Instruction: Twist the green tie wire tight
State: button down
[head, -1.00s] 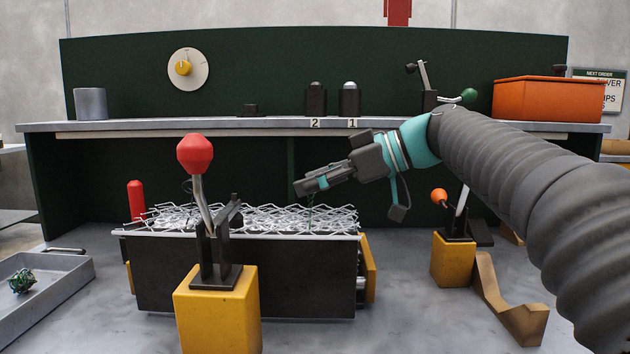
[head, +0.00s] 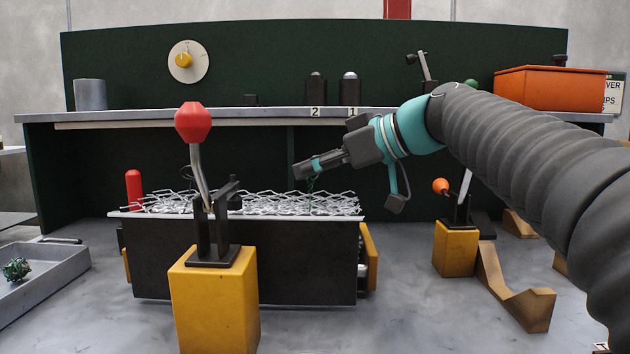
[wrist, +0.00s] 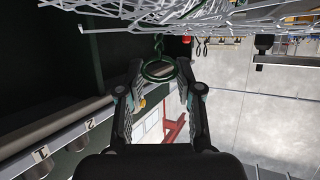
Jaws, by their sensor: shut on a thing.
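My gripper (head: 304,169) is above the right half of a chain-link mesh (head: 285,203), tilted down to the left. It is shut on the green tie wire, which shows as a thin strand (head: 312,184) below the fingertips, reaching down towards the mesh. In the wrist view the green tie wire (wrist: 158,45) has a loop between the fingertips (wrist: 159,78) and a twisted stem running towards the mesh (wrist: 190,14). How tightly the wire sits on the mesh is too small to tell.
The mesh lies on a dark box (head: 300,262). A red-knobbed lever (head: 194,122) on a yellow post stands in front. An orange-knobbed lever (head: 441,186) stands to the right. A grey tray (head: 45,285) with a green tangle is at left. A shelf (head: 230,115) runs behind.

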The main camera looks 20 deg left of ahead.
jog(key=shift+s+m+t+h+b, duration=0.15)
jog(key=shift+m+t+h+b, duration=0.6)
jog(key=shift+m+t, duration=0.85)
jog(key=shift+t, duration=0.3)
jog(key=c, duration=0.8)
grip_release()
jog(key=shift+o, duration=0.2)
jog(key=v, duration=1.2)
